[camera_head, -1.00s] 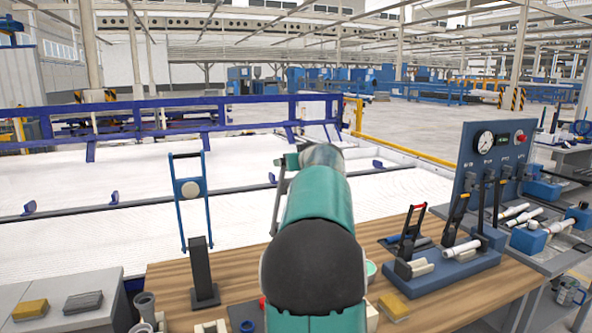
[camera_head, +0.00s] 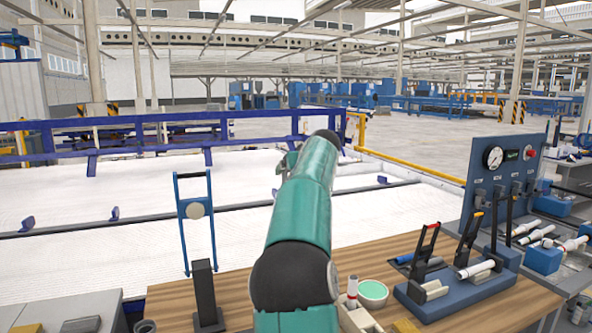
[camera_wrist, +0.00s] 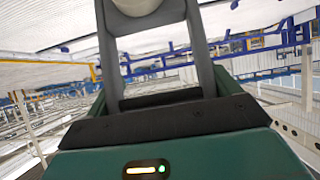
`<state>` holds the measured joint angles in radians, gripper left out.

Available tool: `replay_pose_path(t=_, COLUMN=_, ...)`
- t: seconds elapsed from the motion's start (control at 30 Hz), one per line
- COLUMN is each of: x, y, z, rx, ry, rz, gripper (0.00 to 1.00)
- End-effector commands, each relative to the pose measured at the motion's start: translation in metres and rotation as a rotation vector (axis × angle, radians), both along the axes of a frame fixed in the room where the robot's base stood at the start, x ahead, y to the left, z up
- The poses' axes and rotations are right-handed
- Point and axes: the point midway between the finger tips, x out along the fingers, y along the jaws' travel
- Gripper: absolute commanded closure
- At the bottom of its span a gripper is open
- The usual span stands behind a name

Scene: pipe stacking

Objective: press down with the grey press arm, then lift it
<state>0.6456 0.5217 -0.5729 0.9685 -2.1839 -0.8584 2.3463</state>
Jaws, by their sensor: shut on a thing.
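My teal arm reaches away over the bench in the head view and hides my gripper there. In the wrist view, the two grey fingers of my gripper (camera_wrist: 150,50) are shut around a pale rounded thing (camera_wrist: 137,6), cut by the top edge. I cannot tell whether it is part of the grey press arm. A dark lever with a red tip (camera_head: 427,243) and one with a yellow tip (camera_head: 470,240) stand tilted on a blue base (camera_head: 465,290) at the right, apart from my arm.
A blue frame with a pale disc (camera_head: 195,210) stands above a black post (camera_head: 205,295) on the left. A panel with a gauge (camera_head: 500,175) rises behind the levers. A green bowl (camera_head: 372,291) sits right of my arm. Bare wood (camera_head: 245,287) shows beside the post.

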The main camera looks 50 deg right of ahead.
Motion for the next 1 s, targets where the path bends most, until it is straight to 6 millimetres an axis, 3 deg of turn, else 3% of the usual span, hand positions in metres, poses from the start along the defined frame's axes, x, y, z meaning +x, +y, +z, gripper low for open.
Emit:
replay_pose_path(t=0.03, x=0.003, y=0.001, z=-0.009, rx=0.013, ry=0.012, rz=0.006, gripper=0.53)
replay_pose_path(t=0.27, x=0.003, y=0.001, z=-0.01, rx=0.013, ry=0.013, rz=0.006, gripper=0.53)
replay_pose_path(t=0.3, x=0.003, y=0.001, z=-0.01, rx=0.013, ry=0.013, rz=0.006, gripper=0.06)
replay_pose_path(t=0.33, x=0.003, y=0.001, z=-0.01, rx=0.013, ry=0.013, rz=0.006, gripper=0.0)
replay_pose_path(t=0.7, x=-0.003, y=0.004, z=0.002, rx=0.004, ry=0.004, rz=0.003, gripper=0.0)
replay_pose_path(t=1.0, x=-0.047, y=0.031, z=0.031, rx=0.005, ry=0.004, rz=0.004, gripper=0.0)
